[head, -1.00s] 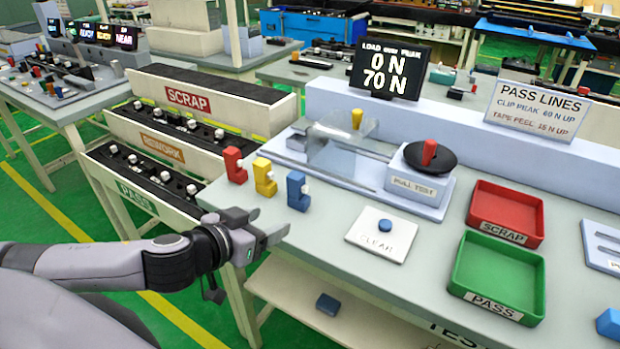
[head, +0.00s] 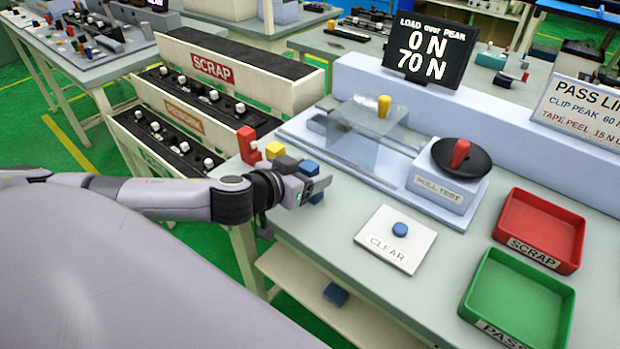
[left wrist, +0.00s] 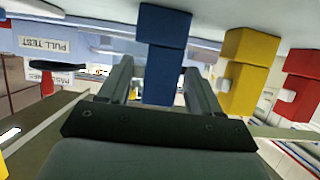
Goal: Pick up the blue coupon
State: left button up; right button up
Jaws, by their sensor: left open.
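The blue coupon (head: 309,167) stands near the bench's front left edge in the head view, at the end of a row with a yellow coupon (head: 275,150) and a red coupon (head: 247,146). My left gripper (head: 318,187) is in front of it and hides much of it. In the left wrist view, which looks upside down, the blue coupon (left wrist: 165,28) appears between the two open fingers of my left gripper (left wrist: 155,78). I cannot tell whether either finger touches it. The yellow coupon (left wrist: 240,70) is beside one finger. My right gripper is not in view.
A white CLEAR pad (head: 378,248) with a blue button lies right of the gripper. The pull tester (head: 450,185) stands behind it. A red SCRAP tray (head: 540,230) and a green PASS tray (head: 518,305) are at the right. A blue block (head: 336,294) lies on the lower shelf.

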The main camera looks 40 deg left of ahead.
pick_arm(q)
jog(key=shift+x, duration=1.1)
jog(key=shift+c, duration=0.3)
jog(key=c, duration=1)
jog(key=shift+r, duration=0.15)
